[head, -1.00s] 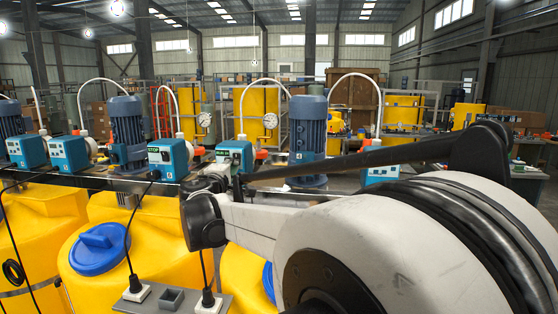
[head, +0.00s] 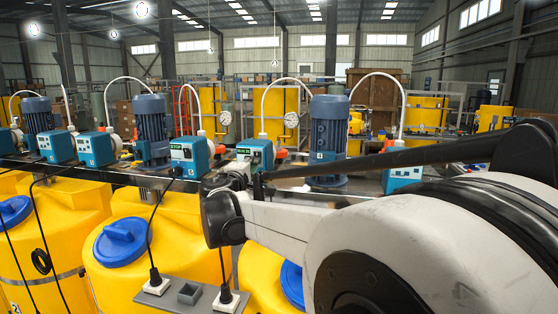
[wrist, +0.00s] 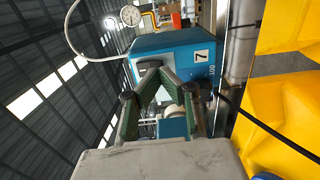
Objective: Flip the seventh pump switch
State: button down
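The seventh pump (wrist: 175,50) is a blue box with a white "7" label, close beyond my gripper in the wrist view. In the head view my gripper (head: 240,180) is low in front of a blue pump with a lit green display (head: 254,152), which I take to be the same one. In the wrist view my gripper's green-padded fingers (wrist: 153,68) converge, with their tips together and nothing held. The tips overlap the pump's near edge in the picture; I cannot tell whether they touch it. Its switch cannot be made out.
A neighbouring blue pump (head: 190,153) with a lit display stands to the left. A tall blue motor (head: 328,138) stands to the right. Yellow tanks (head: 140,240) with blue lids fill the space below. Black cables, sockets (head: 188,293) and white hoses are near my arm.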

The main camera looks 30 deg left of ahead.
jog(key=shift+b+v, duration=0.5)
jog(key=shift+v, duration=2)
